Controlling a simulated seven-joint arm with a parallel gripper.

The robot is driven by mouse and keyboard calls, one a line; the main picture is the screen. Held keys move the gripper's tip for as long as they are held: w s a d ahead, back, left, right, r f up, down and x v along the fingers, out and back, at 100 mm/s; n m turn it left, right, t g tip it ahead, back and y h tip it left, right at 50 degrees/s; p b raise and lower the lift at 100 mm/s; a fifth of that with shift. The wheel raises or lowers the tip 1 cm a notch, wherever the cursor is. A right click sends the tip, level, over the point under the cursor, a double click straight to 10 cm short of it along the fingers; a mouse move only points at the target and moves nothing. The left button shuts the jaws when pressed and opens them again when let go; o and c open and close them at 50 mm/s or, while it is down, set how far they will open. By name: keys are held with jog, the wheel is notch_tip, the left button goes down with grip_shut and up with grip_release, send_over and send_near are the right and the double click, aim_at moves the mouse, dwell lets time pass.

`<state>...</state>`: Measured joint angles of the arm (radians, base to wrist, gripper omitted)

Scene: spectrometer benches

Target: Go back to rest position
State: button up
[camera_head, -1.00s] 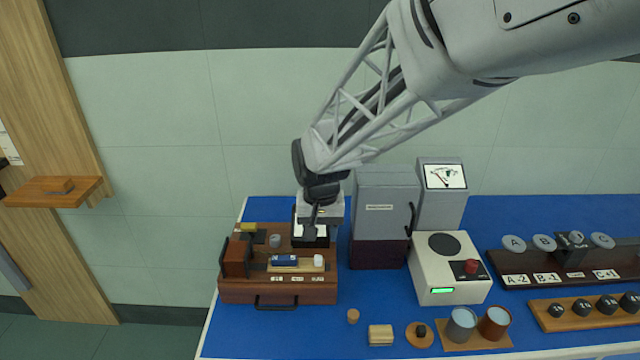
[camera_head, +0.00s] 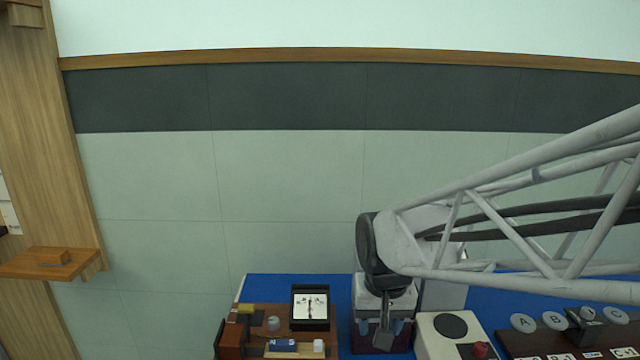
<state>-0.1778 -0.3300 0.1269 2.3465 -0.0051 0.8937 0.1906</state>
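My gripper (camera_head: 381,328) hangs at the end of my white lattice arm, in front of the grey cabinet on the blue bench. Pale blue parts show on both sides of it and a dark grey piece hangs in the middle; I cannot tell whether its fingers are open or shut. No held object can be made out. The arm comes in from the right edge of the view.
A white instrument (camera_head: 428,326) and a dark rack (camera_head: 520,344) stand to the right. The wall above is clear.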

jog(key=s+d+r, duration=0.1)
jog(key=s+d, duration=0.3)
jog(key=s, duration=0.3)
jog(key=s+d+r+t, duration=0.1)
jog(key=s+d, duration=0.3)
jog(key=s, duration=0.2)
jog(key=shift+s+r, duration=0.4)
dwell(1.7)
